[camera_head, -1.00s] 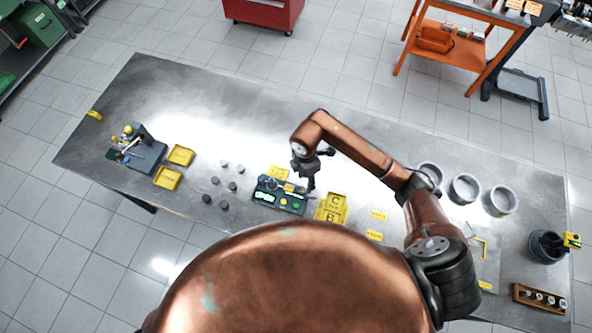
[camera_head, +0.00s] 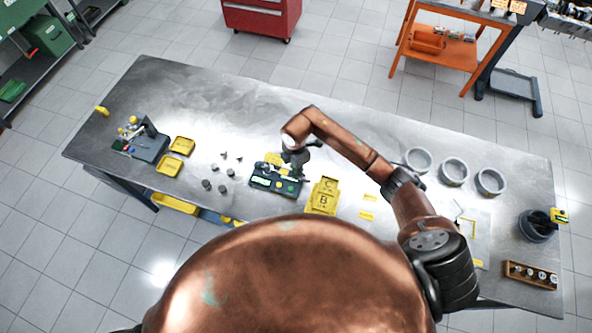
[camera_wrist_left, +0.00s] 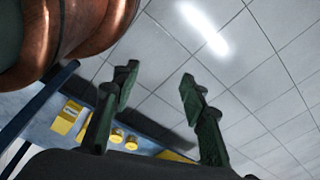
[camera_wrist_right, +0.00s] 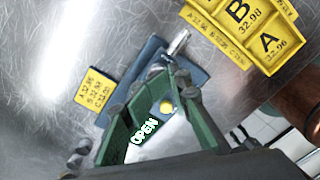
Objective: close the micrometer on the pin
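The micrometer (camera_head: 262,184) is a dark blue-grey block with green and yellow marks, on the bench in the head view. In the right wrist view its base (camera_wrist_right: 198,76) shows a green OPEN readout, a yellow round button (camera_wrist_right: 166,106) and a bright metal rod (camera_wrist_right: 178,43). My right gripper (camera_wrist_right: 172,72) reaches down over it, fingertips close together near the rod. I cannot tell whether they touch or grip anything. I cannot make out a pin in the micrometer; the fingers hide part of it. My left gripper (camera_wrist_left: 158,82) is open and empty, with floor behind it.
Yellow trays marked C, B and A (camera_head: 322,197) stand right of the micrometer. Small grey cylinders (camera_head: 222,187) stand to its left, beyond them yellow trays (camera_head: 169,165) and another fixture (camera_head: 140,143). Grey rings (camera_head: 454,171) lie to the right. The bench's back strip (camera_head: 230,105) is clear.

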